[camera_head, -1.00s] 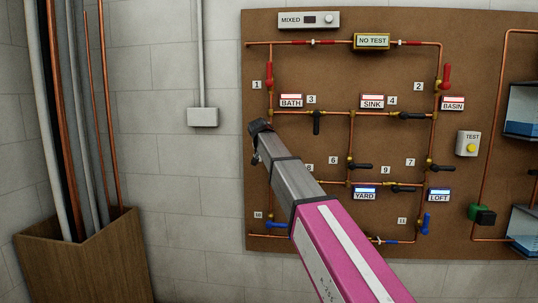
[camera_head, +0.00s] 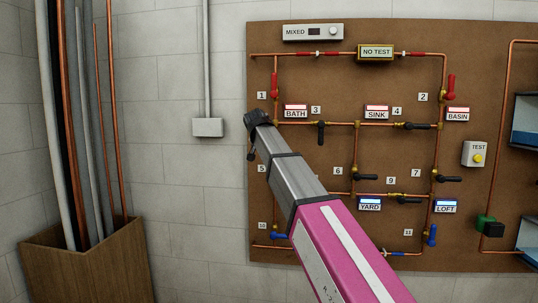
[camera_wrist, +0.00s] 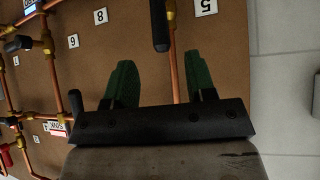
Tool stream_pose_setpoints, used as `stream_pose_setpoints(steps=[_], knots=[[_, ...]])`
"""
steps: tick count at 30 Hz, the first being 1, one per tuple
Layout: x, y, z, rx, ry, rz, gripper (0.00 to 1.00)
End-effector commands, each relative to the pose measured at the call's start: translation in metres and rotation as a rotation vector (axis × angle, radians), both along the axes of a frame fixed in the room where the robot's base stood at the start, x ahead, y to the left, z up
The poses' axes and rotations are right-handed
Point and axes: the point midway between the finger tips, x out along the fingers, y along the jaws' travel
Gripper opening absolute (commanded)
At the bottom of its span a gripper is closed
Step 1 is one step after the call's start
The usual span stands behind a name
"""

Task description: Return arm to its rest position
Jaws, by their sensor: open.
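My arm, grey with a pink section, reaches up and left from the bottom of the head view, in front of the pipe board (camera_head: 345,85). Its dark end, with my gripper (camera_head: 254,138), overlaps the board's left edge near labels 1 and 5. In the wrist view my gripper (camera_wrist: 160,78) shows two green fingertips spread apart with nothing between them. Behind them are the board, copper pipes and a black valve handle (camera_wrist: 159,25). The fingers appear clear of the pipes, though the exact gap cannot be told.
A wooden bin (camera_head: 85,262) of long pipes stands left. A grey wall box (camera_head: 208,127) sits between.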

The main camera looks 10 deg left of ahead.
Motion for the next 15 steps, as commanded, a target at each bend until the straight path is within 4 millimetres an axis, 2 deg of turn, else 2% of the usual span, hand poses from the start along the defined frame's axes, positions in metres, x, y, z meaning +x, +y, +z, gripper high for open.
stream_pose_setpoints(steps=[10,13,15], knots=[[-0.001,-0.001,-0.002,-0.001,0.002,0.0,0.51],[-0.001,-0.009,-0.019,-0.008,0.02,0.003,0.51],[0.0,-0.02,-0.042,-0.017,0.046,0.008,0.51]])
